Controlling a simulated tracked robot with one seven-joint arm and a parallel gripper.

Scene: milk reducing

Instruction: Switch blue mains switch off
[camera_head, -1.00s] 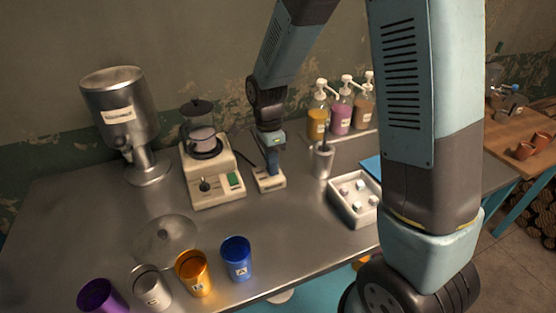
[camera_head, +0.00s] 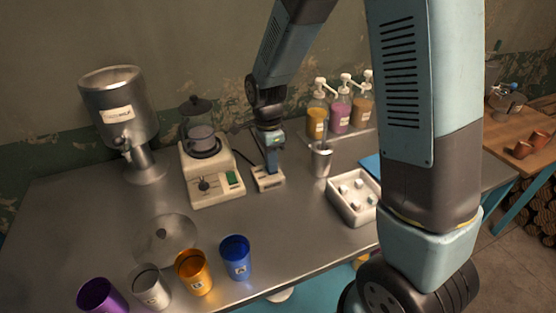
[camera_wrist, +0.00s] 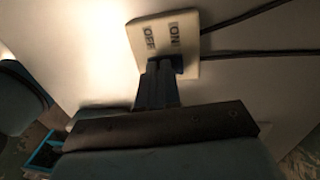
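The mains switch (camera_head: 266,183) is a small cream box on the steel table, to the right of the blender-like machine. In the wrist view the mains switch box (camera_wrist: 165,25) shows printed OFF on the left and ON on the right, with dark cables leaving it on the right. My gripper (camera_head: 271,168) points down at the box. In the wrist view my gripper (camera_wrist: 159,66) has its dark fingers close together, at the box's near part on the switch area. They hide the blue switch, so its position and any contact cannot be told.
The machine (camera_head: 211,174) with a green switch stands close on the left. A metal cup (camera_head: 321,162) and a white tray (camera_head: 349,208) are on the right. Pump bottles (camera_head: 339,112) stand behind. Several coloured cups line the front edge, including a blue cup (camera_head: 236,258).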

